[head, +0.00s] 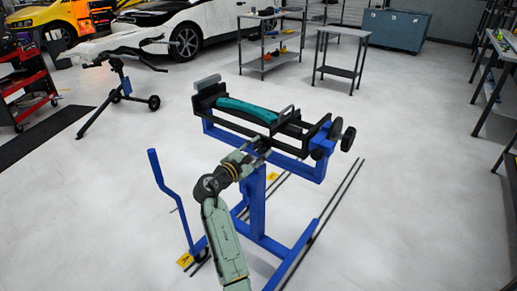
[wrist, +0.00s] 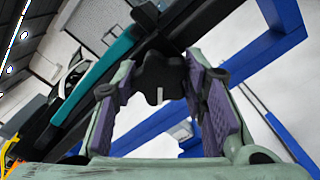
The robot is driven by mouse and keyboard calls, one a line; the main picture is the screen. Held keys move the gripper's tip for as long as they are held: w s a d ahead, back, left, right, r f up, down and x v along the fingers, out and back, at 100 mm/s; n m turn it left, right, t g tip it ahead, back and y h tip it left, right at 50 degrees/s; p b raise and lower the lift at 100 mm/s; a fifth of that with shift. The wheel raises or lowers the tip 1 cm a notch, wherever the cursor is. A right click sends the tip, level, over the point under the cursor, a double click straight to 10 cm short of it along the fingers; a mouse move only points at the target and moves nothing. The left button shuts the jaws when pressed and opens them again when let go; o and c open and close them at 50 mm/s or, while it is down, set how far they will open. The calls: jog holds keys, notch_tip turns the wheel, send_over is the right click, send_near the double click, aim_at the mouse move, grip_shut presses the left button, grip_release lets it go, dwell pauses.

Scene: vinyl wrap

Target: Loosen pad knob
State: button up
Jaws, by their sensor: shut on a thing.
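The pad knob (wrist: 158,76) is a black, lobed knob with a small white mark, under the black clamp frame in the wrist view. My gripper (wrist: 156,92) has its purple-padded fingers on either side of it and is shut on it. In the head view my gripper (head: 259,148) reaches up to the near side of the clamp frame (head: 290,131), and the knob is mostly hidden there by the fingers. The frame sits on a blue stand (head: 257,203) and holds a teal curved piece (head: 246,110).
Two black round knobs (head: 348,139) stick out at the frame's right end. A bent blue lever (head: 168,196) rises left of my arm. The stand's legs and dark floor rails (head: 322,222) spread below. A shelf rack (head: 270,48) and a small table (head: 341,55) stand behind. Open floor lies right.

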jog(key=n, duration=0.4)
jog(key=shift+n, duration=2.3)
jog(key=o, duration=1.2)
jog(key=v, duration=1.2)
